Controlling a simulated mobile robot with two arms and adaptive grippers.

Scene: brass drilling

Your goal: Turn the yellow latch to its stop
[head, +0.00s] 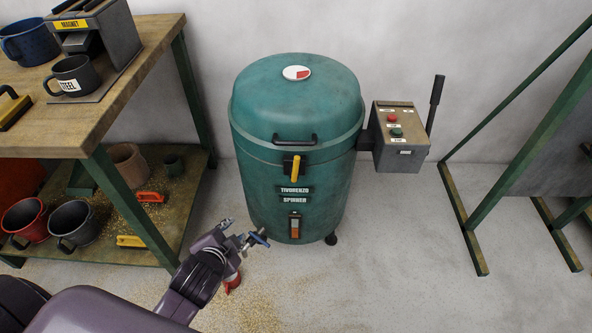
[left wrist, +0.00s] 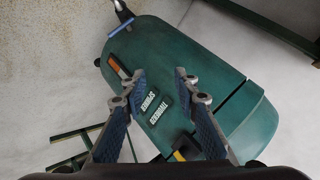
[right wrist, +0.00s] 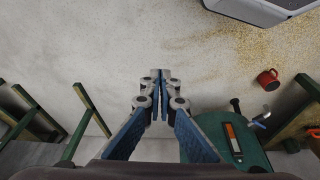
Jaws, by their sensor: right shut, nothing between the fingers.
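The yellow latch (head: 296,167) hangs on a dark plate at the front of the green drum machine (head: 340,190), just under the lid handle, and looks about upright. In the left wrist view the latch (left wrist: 181,154) shows low in the picture, near the right finger's base, partly hidden. My left gripper (head: 250,238) is in front of the drum's lower left, below the latch and apart from it. Its fingers are open in the left wrist view (left wrist: 160,74), with the name plates showing between them. My right gripper (right wrist: 160,74) is shut and empty over bare floor.
A control box (head: 400,150) with red and green buttons and a dark lever (head: 435,103) stands right of the drum. A wooden bench (head: 140,60) with mugs stands left. A red mug (right wrist: 268,79) is on the chip-strewn floor. A green frame (head: 483,205) stands right.

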